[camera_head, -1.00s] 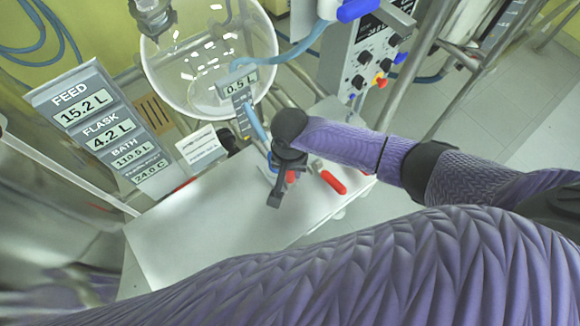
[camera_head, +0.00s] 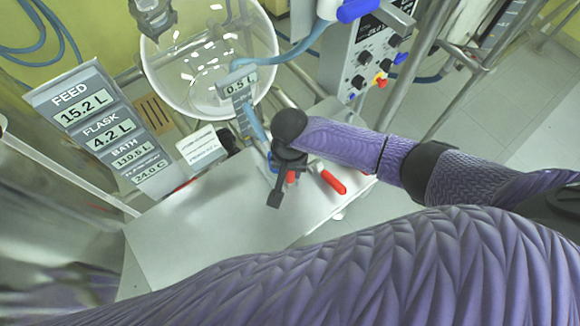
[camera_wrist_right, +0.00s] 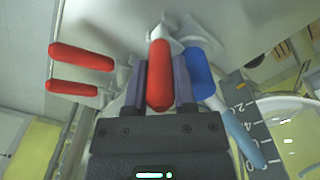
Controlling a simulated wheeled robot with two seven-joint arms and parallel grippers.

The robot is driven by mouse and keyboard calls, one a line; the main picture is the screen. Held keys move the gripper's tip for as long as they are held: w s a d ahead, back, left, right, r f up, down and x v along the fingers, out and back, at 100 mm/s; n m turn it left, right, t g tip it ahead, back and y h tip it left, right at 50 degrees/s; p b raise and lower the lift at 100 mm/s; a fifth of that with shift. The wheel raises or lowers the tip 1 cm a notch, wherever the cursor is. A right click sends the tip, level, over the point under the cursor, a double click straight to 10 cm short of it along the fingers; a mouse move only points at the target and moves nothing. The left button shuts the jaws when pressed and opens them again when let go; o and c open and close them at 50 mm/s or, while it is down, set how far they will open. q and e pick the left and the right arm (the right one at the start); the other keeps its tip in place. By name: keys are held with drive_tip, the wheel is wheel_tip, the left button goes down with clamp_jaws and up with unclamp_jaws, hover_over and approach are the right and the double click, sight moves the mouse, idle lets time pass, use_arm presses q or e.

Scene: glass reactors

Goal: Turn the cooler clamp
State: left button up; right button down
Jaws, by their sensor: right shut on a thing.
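My right gripper (camera_wrist_right: 160,80) is shut on a red handle (camera_wrist_right: 159,62), with one finger on each side of it. I take this handle for the cooler clamp, but no label on it can be read. In the head view the right gripper (camera_head: 286,168) is over the far part of the pale bench, and it mostly hides the handle. A blue handle (camera_wrist_right: 200,72) is close beside the fingers. Two other red handles (camera_wrist_right: 80,57) (camera_wrist_right: 72,88) lie to the left in the wrist view. My left gripper is not in view.
A glass vessel (camera_head: 208,62) with a 0.5 L readout stands behind the gripper. A display panel (camera_head: 103,128) is at the left, and a control box (camera_head: 368,60) with knobs is at the back right. The front of the pale bench (camera_head: 190,235) is clear.

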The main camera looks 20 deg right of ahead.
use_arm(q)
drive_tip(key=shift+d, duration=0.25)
